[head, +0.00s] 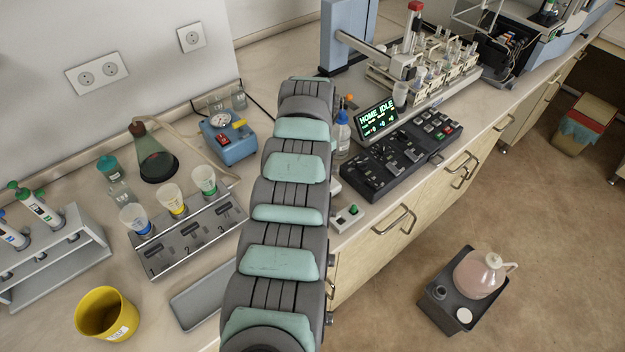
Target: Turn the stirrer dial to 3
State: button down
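A small blue benchtop unit (230,146) stands on the bench left of my arm. It has a round pale part with a red spot (220,119) on top and a yellow piece beside it. I cannot tell for sure whether this unit is the stirrer, and no dial number is readable. My arm rises through the middle of the head view and ends to the right of the blue unit, apart from it in the picture. My gripper is not visible; the arm links hide whatever is at its end.
A dark-based flask (156,166) with a pale hose stands left of the blue unit. A metal rack (160,262) holds three cups in front. A yellow beaker (106,313) is nearer. A black control panel (385,165) with a lit screen (377,119) is right of my arm.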

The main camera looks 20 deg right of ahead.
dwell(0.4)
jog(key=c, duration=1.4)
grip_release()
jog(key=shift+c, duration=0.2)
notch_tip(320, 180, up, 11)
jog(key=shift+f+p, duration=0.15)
jog(key=shift+p, duration=0.25)
